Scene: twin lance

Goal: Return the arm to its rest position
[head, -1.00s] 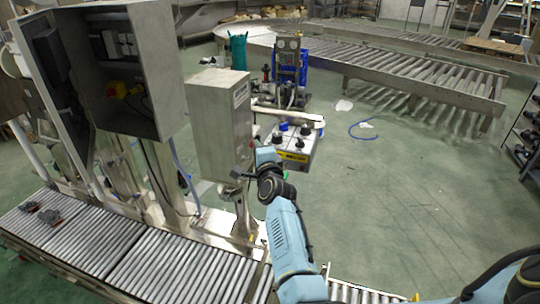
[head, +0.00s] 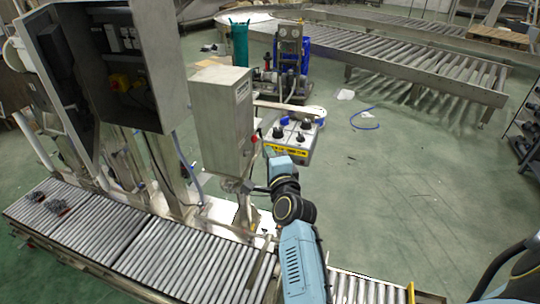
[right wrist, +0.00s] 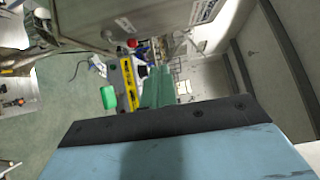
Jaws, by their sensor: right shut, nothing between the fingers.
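My right arm reaches up from the bottom middle of the head view. Its light-blue end and right gripper (head: 262,147) are just right of the grey steel box (head: 222,120). The gripper is shut and looks empty; its fingertips are small and hard to make out. A red button (head: 254,138) on the box's side shows close to the fingertips, and I cannot tell whether they touch. In the right wrist view, the box (right wrist: 130,18) fills the top and my own blue link fills the bottom. My left gripper is not in view.
A roller conveyor (head: 175,258) runs below the arm. A control box with a yellow stripe (head: 297,153) stands just behind the gripper; the stripe also shows in the right wrist view (right wrist: 128,82). An open cabinet (head: 125,65) stands left. The green floor (head: 410,180) at right is clear.

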